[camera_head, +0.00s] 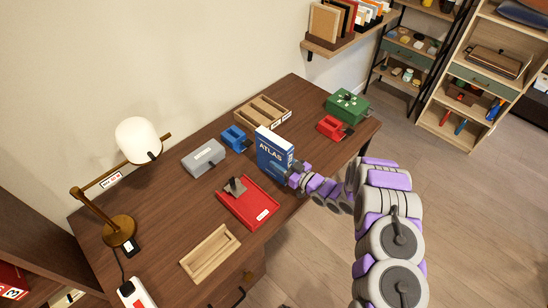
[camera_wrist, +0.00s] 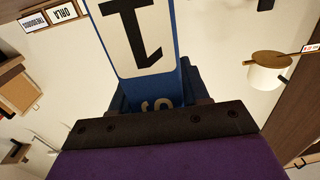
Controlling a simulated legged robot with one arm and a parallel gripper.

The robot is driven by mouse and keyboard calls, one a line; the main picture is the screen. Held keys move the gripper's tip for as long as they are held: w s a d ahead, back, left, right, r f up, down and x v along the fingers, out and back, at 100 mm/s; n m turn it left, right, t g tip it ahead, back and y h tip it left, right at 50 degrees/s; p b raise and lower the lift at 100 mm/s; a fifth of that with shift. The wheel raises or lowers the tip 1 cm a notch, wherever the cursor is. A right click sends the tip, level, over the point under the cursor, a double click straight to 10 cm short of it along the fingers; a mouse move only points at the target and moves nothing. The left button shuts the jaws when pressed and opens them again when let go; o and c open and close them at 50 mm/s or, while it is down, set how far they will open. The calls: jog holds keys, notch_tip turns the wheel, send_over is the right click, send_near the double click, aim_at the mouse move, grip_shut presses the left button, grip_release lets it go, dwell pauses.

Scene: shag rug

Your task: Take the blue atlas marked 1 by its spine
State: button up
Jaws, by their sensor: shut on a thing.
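The blue atlas (camera_head: 268,150) stands upright at the right part of the wooden desk, its cover lettered "ATLAS". My gripper (camera_head: 292,176) reaches in from the right and is shut on it at its near edge. In the wrist view the atlas (camera_wrist: 184,45) shows its blue spine with a white label and a black "1", upside down, between the dark fingers. The finger tips are partly hidden behind the dark gripper front. I cannot tell whether the atlas's bottom touches the desk.
A lamp (camera_head: 138,140) is at left.

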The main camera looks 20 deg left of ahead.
grip_shut()
jog(key=shift+r, duration=0.15)
dwell(0.4)
